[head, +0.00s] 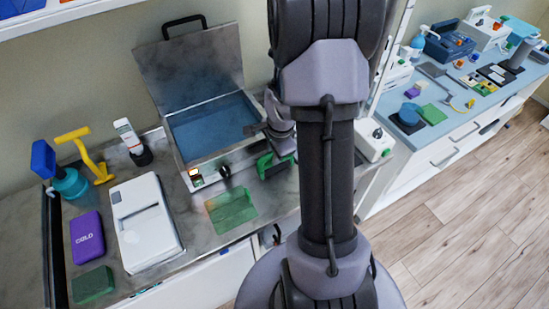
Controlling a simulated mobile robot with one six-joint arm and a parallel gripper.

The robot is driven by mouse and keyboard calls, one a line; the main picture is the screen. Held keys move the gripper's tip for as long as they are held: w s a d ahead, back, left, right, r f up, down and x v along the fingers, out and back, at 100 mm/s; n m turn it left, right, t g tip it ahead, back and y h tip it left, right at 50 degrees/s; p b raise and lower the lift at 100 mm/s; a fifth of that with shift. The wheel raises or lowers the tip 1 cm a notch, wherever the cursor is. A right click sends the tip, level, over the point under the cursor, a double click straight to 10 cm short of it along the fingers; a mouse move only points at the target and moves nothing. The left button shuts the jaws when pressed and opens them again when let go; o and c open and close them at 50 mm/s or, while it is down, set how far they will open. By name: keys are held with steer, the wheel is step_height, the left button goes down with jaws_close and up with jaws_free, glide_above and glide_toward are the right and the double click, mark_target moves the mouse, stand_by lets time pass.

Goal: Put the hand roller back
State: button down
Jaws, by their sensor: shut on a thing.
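My gripper (268,141) is at the right front corner of the open steel tank, partly hidden by my arm. It is shut on a small green and dark thing (265,167) just below it, which looks like the hand roller. Its shape is partly hidden, and I cannot tell whether it touches the tank or counter. A flat green patch (232,209) lies on the counter in front of the tank, left of my gripper.
The tank (210,128) has a raised lid.

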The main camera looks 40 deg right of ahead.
steer(key=shift+f, duration=0.85)
steer(key=shift+r, duration=0.2)
steer(key=shift+f, duration=0.15)
steer(key=c, duration=1.3)
jaws_free()
